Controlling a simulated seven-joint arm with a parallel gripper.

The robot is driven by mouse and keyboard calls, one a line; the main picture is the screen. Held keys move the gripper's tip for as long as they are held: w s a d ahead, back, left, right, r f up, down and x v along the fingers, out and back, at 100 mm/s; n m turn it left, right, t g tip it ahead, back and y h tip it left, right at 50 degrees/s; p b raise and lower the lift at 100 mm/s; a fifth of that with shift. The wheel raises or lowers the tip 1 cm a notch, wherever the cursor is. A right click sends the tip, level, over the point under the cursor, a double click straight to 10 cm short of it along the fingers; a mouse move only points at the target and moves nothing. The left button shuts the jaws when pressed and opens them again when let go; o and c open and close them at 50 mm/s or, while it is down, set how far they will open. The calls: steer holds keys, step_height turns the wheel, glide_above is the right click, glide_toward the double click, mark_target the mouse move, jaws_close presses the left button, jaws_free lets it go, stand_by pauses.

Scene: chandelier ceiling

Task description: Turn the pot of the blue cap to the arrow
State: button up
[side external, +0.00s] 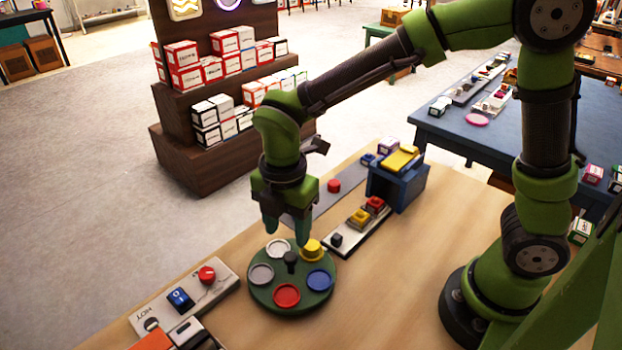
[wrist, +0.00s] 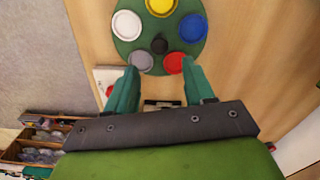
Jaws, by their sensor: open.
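A green round turntable (side external: 292,303) lies on the wooden table, with a black knob (side external: 291,262) at its centre. Around the knob sit a blue pot (side external: 319,280), a red one (side external: 286,295), a grey one (side external: 261,274), a white one (side external: 277,248) and a yellow one (side external: 312,247) that stands taller. In the wrist view the blue pot (wrist: 192,27) is right of the knob (wrist: 159,45). My gripper (side external: 287,236) points down above the turntable's far side; its fingers (wrist: 160,66) are apart and empty. I cannot make out an arrow.
A panel with a red knob (side external: 207,274) and blue switch (side external: 181,298) lies left of the turntable. Behind it are a strip with a red button (side external: 334,186), a switch panel (side external: 358,218) and a blue box (side external: 399,187). The table right of the turntable is clear.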

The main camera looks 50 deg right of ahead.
mark_target(289, 257)
step_height(289, 257, down, 7)
steer(key=shift+r, duration=0.2)
jaws_close()
stand_by(0.3)
